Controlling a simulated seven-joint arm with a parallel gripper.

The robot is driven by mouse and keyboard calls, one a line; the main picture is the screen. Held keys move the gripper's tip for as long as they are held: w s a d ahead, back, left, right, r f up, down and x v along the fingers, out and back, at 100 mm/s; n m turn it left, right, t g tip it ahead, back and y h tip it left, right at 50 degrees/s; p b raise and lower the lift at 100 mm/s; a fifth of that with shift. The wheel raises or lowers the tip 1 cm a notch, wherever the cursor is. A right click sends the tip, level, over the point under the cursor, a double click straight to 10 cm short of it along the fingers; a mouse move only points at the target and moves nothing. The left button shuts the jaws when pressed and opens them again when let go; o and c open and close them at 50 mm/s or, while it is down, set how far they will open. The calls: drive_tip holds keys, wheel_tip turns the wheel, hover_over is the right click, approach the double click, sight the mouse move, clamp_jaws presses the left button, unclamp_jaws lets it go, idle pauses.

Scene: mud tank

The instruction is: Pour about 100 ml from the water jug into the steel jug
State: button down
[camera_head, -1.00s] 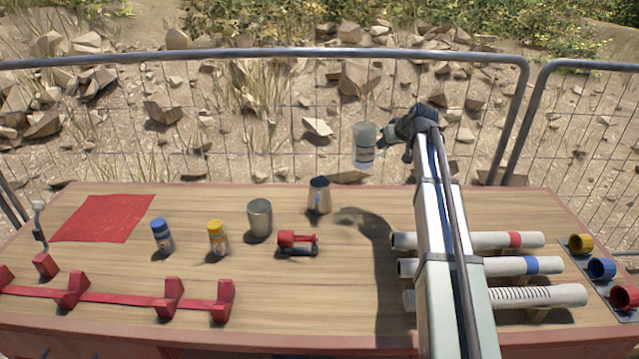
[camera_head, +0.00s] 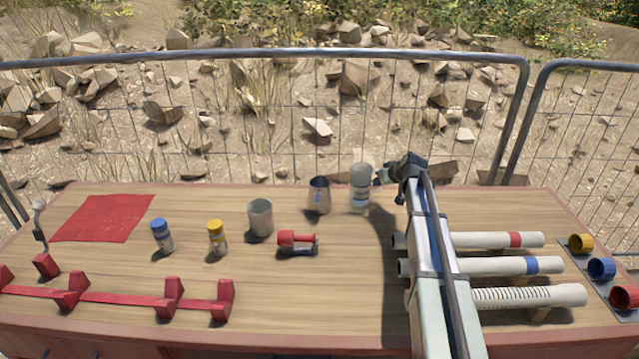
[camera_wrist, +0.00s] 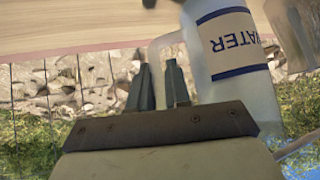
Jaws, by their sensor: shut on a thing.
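The water jug (camera_head: 360,186) is pale and translucent and stands upright at the back of the table. Its "WATER" label shows inverted in the wrist view (camera_wrist: 232,45). My gripper (camera_head: 383,176) is shut on the jug's handle (camera_wrist: 165,42), on the jug's right side in the head view. Whether its base touches the table or hovers just above it, I cannot tell. The steel jug (camera_head: 319,195) stands upright just left of the water jug, apart from it. The water level and the inside of the steel jug are not clear.
Pipes (camera_head: 500,240) lie on the right. A wire fence (camera_head: 270,130) runs behind the table.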

sight(368, 170)
drive_tip(key=shift+r, duration=0.1)
idle(0.3)
drive_tip(key=shift+s+a+r+n+h, duration=0.1)
drive_tip(key=shift+a+r+n+h, duration=0.3)
drive_tip(key=shift+r+h, duration=0.25)
drive_tip(key=shift+s+a+r+n+t+h, duration=0.15)
drive_tip(key=shift+a+r+n+t+h, duration=0.25)
drive_tip(key=shift+a+r+h, duration=0.45)
drive_tip(key=shift+s+a+r+n+h, duration=0.1)
drive_tip(key=shift+a+r+n+h, duration=0.25)
drive_tip(key=shift+h, duration=0.25)
drive_tip(key=shift+s+a+r+n+h, duration=0.1)
drive_tip(key=shift+a+r+n+h, duration=0.25)
drive_tip(key=shift+a+r+h, duration=0.5)
drive_tip(key=shift+s+a+r+n+t+h, duration=0.1)
drive_tip(key=shift+a+r+n+t+h, duration=0.15)
drive_tip(key=shift+a+r+n+h, duration=0.45)
drive_tip(key=shift+s+a+r+m+t+h, duration=0.1)
drive_tip(key=shift+r+t+h, duration=0.25)
drive_tip(key=shift+r, duration=0.7)
drive_tip(key=shift+a+r+n+t+h, duration=0.2)
drive_tip(key=shift+a+r+n+h, duration=0.3)
drive_tip(key=shift+r, duration=0.4)
drive_tip(key=shift+r+h, duration=0.15)
drive_tip(key=shift+h, duration=0.15)
drive_tip(key=shift+s+a+r+n+t+h, duration=0.1)
drive_tip(key=shift+a+r+n+t+h, duration=0.25)
drive_tip(key=shift+r, duration=0.3)
drive_tip(key=shift+a+r+h, duration=0.2)
drive_tip(key=shift+h, duration=0.05)
